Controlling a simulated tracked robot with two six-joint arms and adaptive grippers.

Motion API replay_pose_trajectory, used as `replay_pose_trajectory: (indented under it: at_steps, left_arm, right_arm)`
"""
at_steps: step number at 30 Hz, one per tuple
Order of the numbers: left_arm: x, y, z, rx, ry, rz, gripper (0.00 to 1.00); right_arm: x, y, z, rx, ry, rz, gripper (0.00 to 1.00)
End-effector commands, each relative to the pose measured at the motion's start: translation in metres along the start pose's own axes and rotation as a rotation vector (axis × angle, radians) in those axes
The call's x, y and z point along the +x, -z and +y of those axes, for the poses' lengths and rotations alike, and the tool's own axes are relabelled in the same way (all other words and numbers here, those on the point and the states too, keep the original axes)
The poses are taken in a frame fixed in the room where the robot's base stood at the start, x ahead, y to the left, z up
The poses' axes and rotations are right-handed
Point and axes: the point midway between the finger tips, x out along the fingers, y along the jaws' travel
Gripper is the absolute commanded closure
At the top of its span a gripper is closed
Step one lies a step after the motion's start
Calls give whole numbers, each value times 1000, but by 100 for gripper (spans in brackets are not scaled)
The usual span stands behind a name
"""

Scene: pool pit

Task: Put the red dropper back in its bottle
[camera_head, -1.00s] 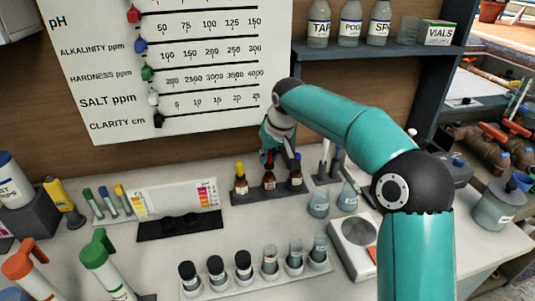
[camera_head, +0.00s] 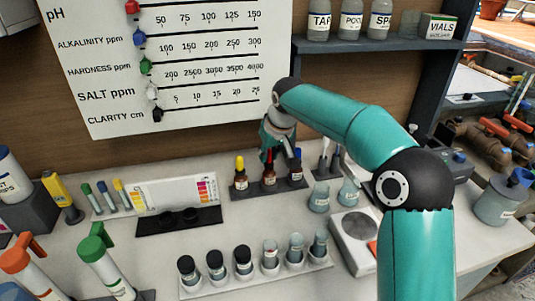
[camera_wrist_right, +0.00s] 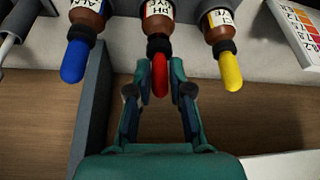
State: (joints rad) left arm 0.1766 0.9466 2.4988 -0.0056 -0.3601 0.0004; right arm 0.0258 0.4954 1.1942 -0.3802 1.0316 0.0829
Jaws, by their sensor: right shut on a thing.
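The red dropper (camera_wrist_right: 160,75) has a red rubber bulb and a black collar. In the wrist view my right gripper (camera_wrist_right: 159,78) is shut on the red bulb. The dropper's collar lines up with the neck of its brown bottle (camera_wrist_right: 159,16) and looks in contact with it, much like the neighbouring droppers. How far it sits in is hidden. In the head view the same bottle (camera_head: 269,178) stands in the middle of a dark rack, with my right gripper (camera_head: 270,155) over its top, mostly hiding the bulb. My left gripper is in neither view.
A yellow-topped bottle (camera_head: 240,174) and a blue-topped bottle (camera_head: 295,170) stand close on either side in the dark rack (camera_head: 250,190). Glass flasks (camera_head: 319,197) and a scale (camera_head: 354,240) are to the right. A row of vials (camera_head: 243,260) stands in front.

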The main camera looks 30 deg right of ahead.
Motion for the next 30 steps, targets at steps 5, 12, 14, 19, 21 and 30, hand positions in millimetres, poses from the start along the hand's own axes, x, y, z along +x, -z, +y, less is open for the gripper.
replay_pose_trajectory:
  at_steps: [5,12,14,19,21,30]
  left_arm:
    - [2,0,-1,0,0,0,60]
    - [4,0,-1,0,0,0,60]
    - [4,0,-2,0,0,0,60]
    - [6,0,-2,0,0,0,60]
    - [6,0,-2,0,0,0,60]
    - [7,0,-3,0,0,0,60]
  right_arm:
    - [2,-1,0,0,0,0,87]
    - [5,-2,0,1,0,0,87]
    - [6,-3,0,1,0,0,87]
    - [8,-4,1,1,0,0,87]
    - [8,-4,1,1,0,0,87]
    - [10,-5,1,1,0,0,59]
